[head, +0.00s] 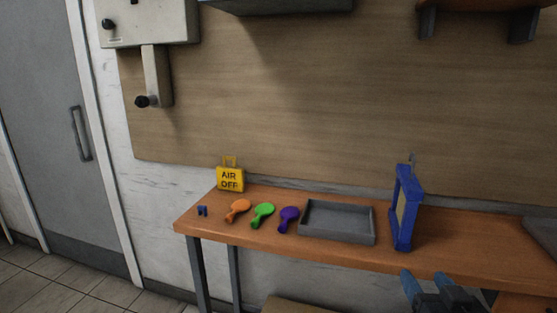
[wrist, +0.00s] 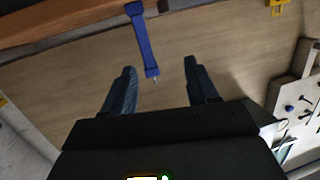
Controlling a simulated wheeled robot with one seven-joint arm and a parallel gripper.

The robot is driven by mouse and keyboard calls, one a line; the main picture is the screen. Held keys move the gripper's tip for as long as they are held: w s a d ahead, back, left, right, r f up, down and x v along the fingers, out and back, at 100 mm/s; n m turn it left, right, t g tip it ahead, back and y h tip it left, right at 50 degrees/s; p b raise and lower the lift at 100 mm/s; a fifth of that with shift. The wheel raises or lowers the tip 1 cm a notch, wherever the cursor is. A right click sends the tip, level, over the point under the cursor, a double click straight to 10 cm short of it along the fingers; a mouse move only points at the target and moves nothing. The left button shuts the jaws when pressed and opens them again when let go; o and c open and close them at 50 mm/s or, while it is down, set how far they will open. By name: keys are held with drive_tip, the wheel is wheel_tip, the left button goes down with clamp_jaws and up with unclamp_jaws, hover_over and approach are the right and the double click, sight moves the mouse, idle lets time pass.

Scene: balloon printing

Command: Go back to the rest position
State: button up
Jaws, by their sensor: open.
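My gripper (head: 427,281) shows at the bottom right of the head view, in front of the bench's front edge. In the wrist view my gripper (wrist: 160,80) has its two fingers spread apart with nothing between them. A blue upright frame (head: 404,208) stands on the wooden bench (head: 290,253), behind and above the gripper in the head view. The blue frame also shows beyond the fingertips in the wrist view (wrist: 143,40). I see no contact between the gripper and the frame.
A yellow AIR OFF tag (head: 230,178) and small blue pieces (head: 202,211) are at the left end. A grey box (head: 150,22) hangs on the wall.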

drive_tip(key=s+a+f, duration=0.2)
drive_tip(key=s+f, duration=0.2)
drive_tip(key=s, duration=0.8)
drive_tip(key=s+a+f, duration=0.2)
drive_tip(key=s+f, duration=0.2)
drive_tip(key=s, duration=0.7)
drive_tip(key=s+r, duration=0.2)
drive_tip(key=s, duration=0.7)
drive_tip(key=s+a+r+n+g+y, duration=0.1)
drive_tip(key=s+r, duration=0.2)
drive_tip(key=s, duration=0.6)
drive_tip(key=shift+s+r+n, duration=0.3)
drive_tip(key=shift+s, duration=0.05)
